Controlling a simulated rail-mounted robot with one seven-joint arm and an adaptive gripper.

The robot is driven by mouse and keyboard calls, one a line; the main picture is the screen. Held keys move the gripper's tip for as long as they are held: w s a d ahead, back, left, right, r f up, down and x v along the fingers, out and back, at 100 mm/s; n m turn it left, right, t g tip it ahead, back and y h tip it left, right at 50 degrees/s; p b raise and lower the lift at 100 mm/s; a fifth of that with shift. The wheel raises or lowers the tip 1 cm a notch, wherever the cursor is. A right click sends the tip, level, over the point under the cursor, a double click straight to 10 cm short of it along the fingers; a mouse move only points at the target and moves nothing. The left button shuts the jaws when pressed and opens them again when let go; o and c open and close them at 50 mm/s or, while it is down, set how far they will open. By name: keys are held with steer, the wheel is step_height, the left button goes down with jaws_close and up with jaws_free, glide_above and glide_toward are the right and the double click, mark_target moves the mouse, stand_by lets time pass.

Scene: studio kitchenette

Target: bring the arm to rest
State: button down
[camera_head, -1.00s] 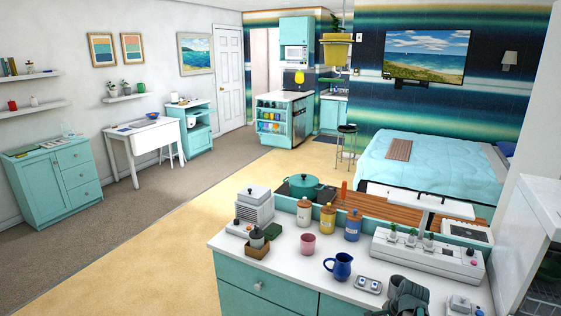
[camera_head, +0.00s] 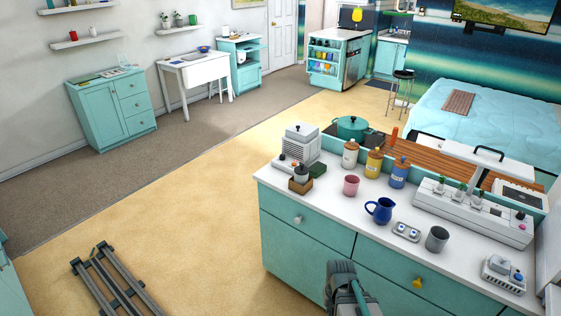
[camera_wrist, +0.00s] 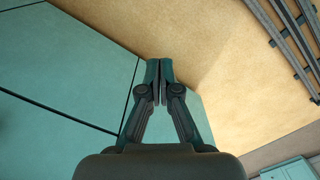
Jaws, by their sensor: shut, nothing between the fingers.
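My gripper (camera_wrist: 160,82) is shut and empty in the wrist view, its two dark fingers together. It is over the sandy floor in front of the teal drawer fronts (camera_wrist: 70,60), clear of any object. In the head view, part of my arm (camera_head: 345,288) shows at the bottom edge, in front of the counter drawers (camera_head: 305,240). The fingertips cannot be made out there.
The white counter (camera_head: 330,205) holds a pink cup (camera_head: 351,186), a blue pitcher (camera_head: 380,210), a grey mug (camera_head: 437,239) and several canisters. A dark slatted frame (camera_head: 112,283) lies on the floor at lower left. The floor between is clear.

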steer(key=s+f+g+b, duration=0.1)
steer(key=s+f+g, duration=0.2)
steer(key=s+f, duration=0.6)
steer(key=s+f+g+b, duration=0.2)
steer(key=s+f, duration=0.8)
steer(key=s, duration=0.8)
steer(key=shift+s+f+g, duration=0.2)
steer(key=shift+s+g, duration=0.05)
steer(key=shift+g, duration=0.35)
